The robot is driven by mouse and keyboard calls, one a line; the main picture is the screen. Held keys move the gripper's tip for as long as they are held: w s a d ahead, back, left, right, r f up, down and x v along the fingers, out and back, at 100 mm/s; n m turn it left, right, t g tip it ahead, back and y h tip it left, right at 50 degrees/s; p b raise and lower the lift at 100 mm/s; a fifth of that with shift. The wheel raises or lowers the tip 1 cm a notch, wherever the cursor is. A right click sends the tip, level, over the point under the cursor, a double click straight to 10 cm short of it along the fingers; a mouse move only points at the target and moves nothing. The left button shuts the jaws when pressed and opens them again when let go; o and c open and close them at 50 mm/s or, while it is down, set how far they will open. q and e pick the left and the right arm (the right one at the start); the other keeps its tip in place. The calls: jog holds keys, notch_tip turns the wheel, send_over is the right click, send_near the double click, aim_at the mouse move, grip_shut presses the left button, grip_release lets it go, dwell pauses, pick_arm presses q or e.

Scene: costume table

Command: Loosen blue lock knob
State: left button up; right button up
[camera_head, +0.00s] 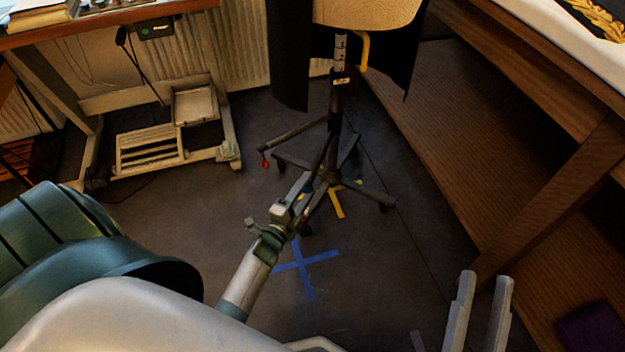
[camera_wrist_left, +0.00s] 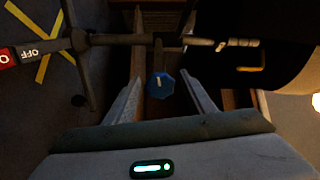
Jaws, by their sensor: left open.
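The blue lock knob (camera_wrist_left: 161,85) is a faceted disc with a pale mark on its face, beside the stand's pole (camera_wrist_left: 120,39) in the left wrist view. My left gripper (camera_wrist_left: 162,90) is open, with one finger on each side of the knob in that view and visible gaps. I cannot tell how far in depth the knob is from the fingertips. In the head view, my left gripper (camera_head: 304,186) reaches to the lower part of the stand (camera_head: 335,120), and the knob is hard to make out. My right gripper (camera_head: 482,292) is open and empty at the lower right.
Black cloth (camera_head: 291,60) hangs beside the wooden top (camera_head: 365,12). A wooden table (camera_head: 480,140) stands right. Blue tape (camera_head: 303,268) marks clear floor.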

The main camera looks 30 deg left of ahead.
aim_at(313, 177)
pick_arm(q)
jog(key=w, duration=0.2)
jog(key=shift+w+a, duration=0.1)
jog(key=shift+w, duration=1)
pick_arm(e)
jog(key=shift+w+d+r+t, duration=0.1)
jog(key=shift+d+r+t, duration=0.15)
jog(key=shift+r, duration=0.2)
jog(key=shift+w+d+r+t, duration=0.1)
jog(key=shift+d+r+t, duration=0.15)
jog(key=shift+r, duration=0.15)
pick_arm(q)
jog(key=c, duration=1)
pick_arm(e)
jog(key=shift+f, duration=0.1)
